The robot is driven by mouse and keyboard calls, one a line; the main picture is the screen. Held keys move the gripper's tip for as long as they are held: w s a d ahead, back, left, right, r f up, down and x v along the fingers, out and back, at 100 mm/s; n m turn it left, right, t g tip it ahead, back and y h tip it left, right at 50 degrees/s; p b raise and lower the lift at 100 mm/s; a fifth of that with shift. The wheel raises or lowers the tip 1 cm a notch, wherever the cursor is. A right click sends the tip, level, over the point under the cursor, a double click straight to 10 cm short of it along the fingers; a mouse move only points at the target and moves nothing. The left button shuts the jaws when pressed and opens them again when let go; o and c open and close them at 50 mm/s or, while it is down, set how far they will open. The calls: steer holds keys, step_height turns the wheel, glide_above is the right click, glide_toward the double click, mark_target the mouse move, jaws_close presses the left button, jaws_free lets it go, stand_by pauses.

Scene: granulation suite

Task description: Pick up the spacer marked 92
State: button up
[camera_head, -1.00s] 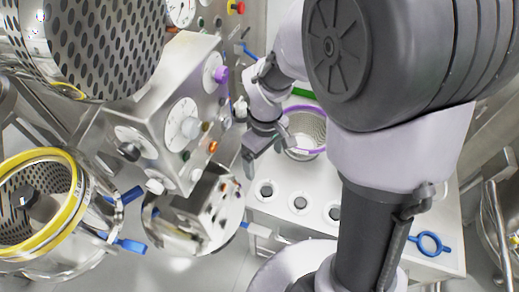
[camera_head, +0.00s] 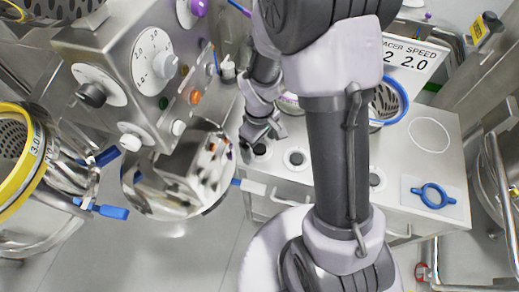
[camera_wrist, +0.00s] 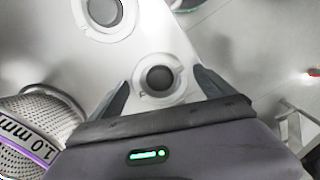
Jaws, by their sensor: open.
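Pale round spacers with dark centres stand in a row along the front of the steel bench top. In the head view one spacer (camera_head: 297,158) is clear and another (camera_head: 376,180) is partly behind my arm. In the wrist view one spacer (camera_wrist: 158,78) lies between and beyond my fingertips, and another (camera_wrist: 103,14) is at the top. I cannot read a number on any spacer. My gripper (camera_wrist: 162,84) is open and empty; whether its fingers touch the spacer cannot be told. In the head view my gripper (camera_head: 248,148) is at the bench's left end, beside a spacer (camera_head: 260,150).
A 1.0 mm mesh basket (camera_wrist: 38,128) is close at left in the wrist view. A blue-rimmed basket (camera_head: 390,100), a blue ring (camera_head: 433,195) and a "SPACER SPEED" sign (camera_head: 412,58), partly hidden, are on the right. The dial-fronted machine (camera_head: 150,65) stands left of my gripper.

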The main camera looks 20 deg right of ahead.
steer(key=shift+r, duration=0.1)
steer(key=c, duration=1.6)
